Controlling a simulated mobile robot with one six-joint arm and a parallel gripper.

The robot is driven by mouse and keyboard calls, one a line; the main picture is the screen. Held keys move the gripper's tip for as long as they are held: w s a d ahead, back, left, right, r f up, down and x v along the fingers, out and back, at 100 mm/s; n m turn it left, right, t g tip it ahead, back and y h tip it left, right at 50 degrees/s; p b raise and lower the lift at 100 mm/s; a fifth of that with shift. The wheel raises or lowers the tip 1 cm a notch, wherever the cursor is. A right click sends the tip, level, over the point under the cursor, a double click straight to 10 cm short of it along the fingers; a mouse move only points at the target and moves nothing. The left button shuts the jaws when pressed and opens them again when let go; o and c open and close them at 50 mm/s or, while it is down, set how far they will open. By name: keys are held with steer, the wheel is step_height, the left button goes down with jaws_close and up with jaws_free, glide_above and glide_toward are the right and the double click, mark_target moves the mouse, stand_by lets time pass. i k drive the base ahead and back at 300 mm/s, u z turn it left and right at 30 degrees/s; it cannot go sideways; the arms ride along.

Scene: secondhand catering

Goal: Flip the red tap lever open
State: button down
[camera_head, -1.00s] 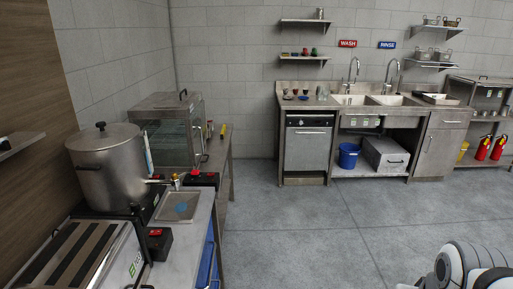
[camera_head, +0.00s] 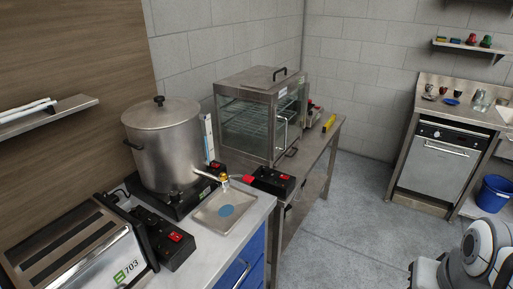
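A large lidded steel pot (camera_head: 165,145) stands at the left on a dark base. A thin tap pipe (camera_head: 207,175) runs from its lower right side to a small brass-coloured tap end (camera_head: 223,178). A small red piece (camera_head: 248,180) shows just right of the tap end, beside a black box; I cannot tell whether it is the tap lever or part of the box. A shallow steel tray (camera_head: 212,217) with a blue round patch lies below the tap. Part of my white and grey arm shows at the lower right; my gripper is not in view.
A toaster (camera_head: 75,255) and a black switch box (camera_head: 165,240) stand in front of the pot. Another black box (camera_head: 273,180) and a glass-fronted cabinet (camera_head: 262,115) stand beyond the tray. Open floor (camera_head: 345,235) lies right of the counter.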

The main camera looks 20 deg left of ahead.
mark_target(248, 178)
steer(key=u, duration=0.5)
steer(key=i, duration=0.75)
steer(key=u, duration=0.45)
steer(key=k, duration=0.95)
steer(key=u, duration=0.15)
steer(key=i, duration=0.95)
steer(key=z, duration=0.05)
